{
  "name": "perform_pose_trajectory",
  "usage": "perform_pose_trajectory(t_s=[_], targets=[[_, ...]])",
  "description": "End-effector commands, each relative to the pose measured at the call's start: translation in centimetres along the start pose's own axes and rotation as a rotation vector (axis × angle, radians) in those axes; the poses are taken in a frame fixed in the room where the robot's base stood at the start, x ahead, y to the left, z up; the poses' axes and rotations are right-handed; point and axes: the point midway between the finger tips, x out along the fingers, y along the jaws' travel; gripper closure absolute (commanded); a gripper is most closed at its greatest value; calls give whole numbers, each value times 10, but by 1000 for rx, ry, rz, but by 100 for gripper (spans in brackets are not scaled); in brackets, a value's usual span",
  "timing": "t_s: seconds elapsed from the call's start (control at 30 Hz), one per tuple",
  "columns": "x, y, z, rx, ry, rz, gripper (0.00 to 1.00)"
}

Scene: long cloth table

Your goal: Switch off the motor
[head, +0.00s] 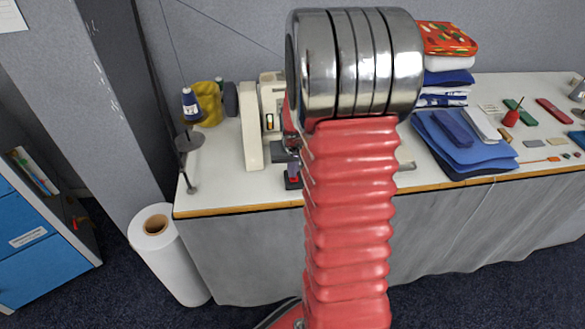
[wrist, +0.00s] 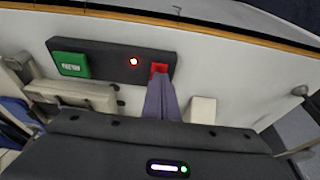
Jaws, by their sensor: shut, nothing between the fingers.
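The motor switch (wrist: 104,60) is a dark box on the white table top in the wrist view. It has a green button (wrist: 71,64) on the left, a small lit red lamp (wrist: 134,62) in the middle and a red button (wrist: 160,68) on the right. My gripper (wrist: 160,78) is shut and empty, with its purple-grey fingertips at the red button, partly covering it. I cannot tell whether they press it. In the head view my red arm hides much of the cream sewing machine (head: 251,125).
A cream block (wrist: 203,109) stands right of my fingers. A thread stand (head: 189,150) with a dark blue spool is at the table's left end. Folded blue cloth (head: 465,140) and small tools lie to the right. A white roll (head: 170,260) stands on the floor.

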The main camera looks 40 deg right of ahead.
Motion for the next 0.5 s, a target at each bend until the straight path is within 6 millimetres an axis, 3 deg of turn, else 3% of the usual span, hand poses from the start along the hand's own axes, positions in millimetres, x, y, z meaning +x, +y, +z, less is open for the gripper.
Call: perform_pose_trajectory(t_s=[0.1, 0.5], targets=[[3, -1, 12, -1, -20, -1, 100], [2, -2, 13, -2, -20, -2, 100]])
